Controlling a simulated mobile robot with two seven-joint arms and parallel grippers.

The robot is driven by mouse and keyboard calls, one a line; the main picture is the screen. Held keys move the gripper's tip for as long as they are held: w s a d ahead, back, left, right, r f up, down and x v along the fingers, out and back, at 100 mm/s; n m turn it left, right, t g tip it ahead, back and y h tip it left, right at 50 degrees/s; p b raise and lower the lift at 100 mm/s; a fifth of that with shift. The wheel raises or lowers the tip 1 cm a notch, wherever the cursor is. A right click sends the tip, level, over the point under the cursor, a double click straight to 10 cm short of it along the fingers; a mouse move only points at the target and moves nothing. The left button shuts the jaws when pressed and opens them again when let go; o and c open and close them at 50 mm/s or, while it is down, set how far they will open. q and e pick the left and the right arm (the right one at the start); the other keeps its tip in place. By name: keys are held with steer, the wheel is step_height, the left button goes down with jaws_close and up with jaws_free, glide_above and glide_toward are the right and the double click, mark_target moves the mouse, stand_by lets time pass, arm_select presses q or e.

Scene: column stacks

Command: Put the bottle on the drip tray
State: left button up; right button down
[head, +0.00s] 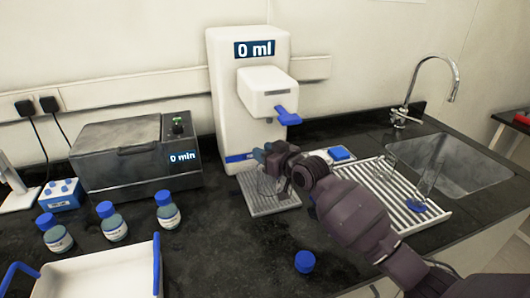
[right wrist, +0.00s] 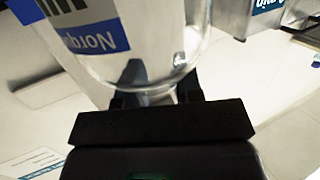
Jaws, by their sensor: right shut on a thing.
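My right gripper (head: 277,157) is shut on a clear glass bottle, in front of the white dispenser (head: 229,95) that reads "0 ml". In the head view the bottle (head: 266,186) shows faintly below the gripper, over the grey ribbed drip tray (head: 274,205). I cannot tell whether its base touches the tray. In the right wrist view the bottle (right wrist: 165,35) fills the upper middle, with the finger tips (right wrist: 160,85) at its narrow part. The dispenser's blue lever (head: 287,114) is above the gripper. My left gripper is not in view.
A drying rack (head: 405,213) with glassware stands right of my arm, before the sink (head: 455,165). A blue cap (head: 304,261) lies on the counter in front. Several blue-capped bottles (head: 113,225), a grey heater box (head: 110,170) and a white tray (head: 100,277) are at left.

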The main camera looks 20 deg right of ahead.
steer(key=c, duration=0.8)
jaws_free()
steer(key=shift+f, duration=0.15)
steer(key=shift+r, duration=0.2)
steer(key=v, duration=1.2)
steer(key=shift+s+p, duration=0.1)
steer(key=shift+p, duration=0.25)
